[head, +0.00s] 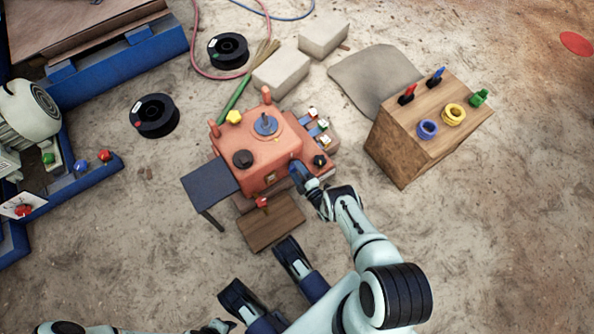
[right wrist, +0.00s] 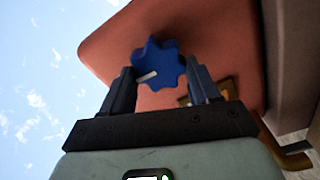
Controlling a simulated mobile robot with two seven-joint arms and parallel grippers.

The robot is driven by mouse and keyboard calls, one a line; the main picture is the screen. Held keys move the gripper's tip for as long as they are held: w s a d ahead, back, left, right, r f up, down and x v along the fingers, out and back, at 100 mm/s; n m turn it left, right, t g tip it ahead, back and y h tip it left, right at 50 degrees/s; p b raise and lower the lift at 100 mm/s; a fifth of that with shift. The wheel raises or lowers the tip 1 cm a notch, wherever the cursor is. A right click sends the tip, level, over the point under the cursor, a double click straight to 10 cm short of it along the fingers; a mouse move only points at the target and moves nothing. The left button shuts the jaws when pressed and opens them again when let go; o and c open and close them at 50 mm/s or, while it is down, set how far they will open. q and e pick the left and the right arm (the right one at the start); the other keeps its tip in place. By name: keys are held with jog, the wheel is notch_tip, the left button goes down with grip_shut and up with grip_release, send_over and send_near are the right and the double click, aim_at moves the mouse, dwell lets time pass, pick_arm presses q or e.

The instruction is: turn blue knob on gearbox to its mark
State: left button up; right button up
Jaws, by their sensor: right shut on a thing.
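The orange gearbox (head: 250,140) stands near the middle of the head view, with several fittings on top. The blue lobed knob (right wrist: 160,60) is on its orange face in the right wrist view and has a white pointer line slanting toward lower left. My right gripper (head: 299,174) reaches the gearbox's right front side. In the right wrist view its fingers (right wrist: 161,72) stand on either side of the knob, shut on it. I cannot make out the mark that goes with the knob. My left gripper does not show.
A wooden box (head: 392,150) with coloured rings and small parts stands right of the gearbox. A dark side table (head: 208,187) adjoins its left. Pale blocks (head: 281,74) and black spools (head: 154,116) lie behind. The sandy ground at right front is clear.

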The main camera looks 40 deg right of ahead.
jog(key=shift+s+f+n, duration=0.1)
jog(key=shift+n, duration=0.2)
jog(key=o, duration=1.1)
jog(key=shift+c, duration=0.2)
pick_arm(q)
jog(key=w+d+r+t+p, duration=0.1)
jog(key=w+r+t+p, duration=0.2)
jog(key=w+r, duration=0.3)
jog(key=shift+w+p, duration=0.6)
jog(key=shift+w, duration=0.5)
pick_arm(e)
jog(key=s+a, duration=0.1)
jog(key=s, duration=1.2)
jog(key=shift+s+a, duration=0.15)
jog(key=shift+a, duration=0.1)
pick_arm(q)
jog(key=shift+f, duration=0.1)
